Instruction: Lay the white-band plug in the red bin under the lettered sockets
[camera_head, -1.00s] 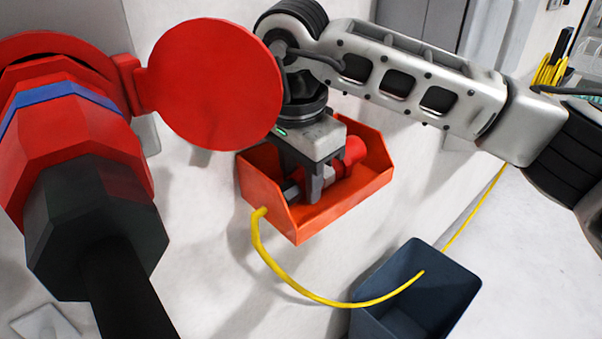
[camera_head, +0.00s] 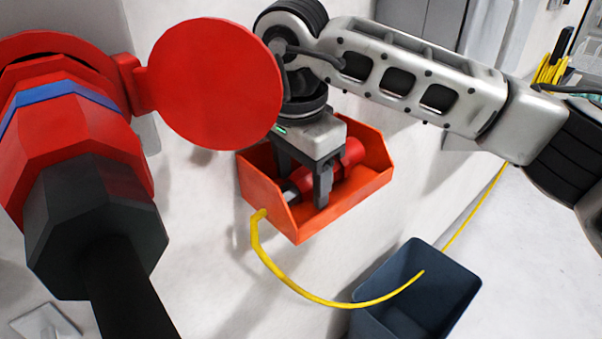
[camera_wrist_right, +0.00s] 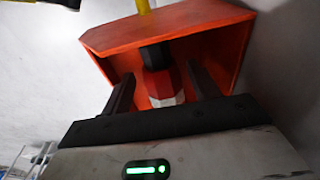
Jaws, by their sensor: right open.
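The red bin (camera_head: 345,207) is an orange-red open box on the white wall; it also shows in the right wrist view (camera_wrist_right: 215,30). The white-band plug (camera_head: 352,153) lies in it, red with a dark end and a yellow cable. In the right wrist view the plug (camera_wrist_right: 160,84) shows its pale band between my fingers. My right gripper (camera_head: 305,195) is open inside the bin, its fingers on either side of the plug; the wrist view also shows the gripper (camera_wrist_right: 162,90) with gaps beside the plug. The lettering on the sockets is not visible. My left gripper is out of view.
A large red connector with a blue band (camera_head: 65,95) and black end fills the left. A round red cover (camera_head: 215,85) hangs beside it. A dark blue bin (camera_head: 455,285) is below right. The yellow cable (camera_head: 290,287) loops out of the red bin across the blue one.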

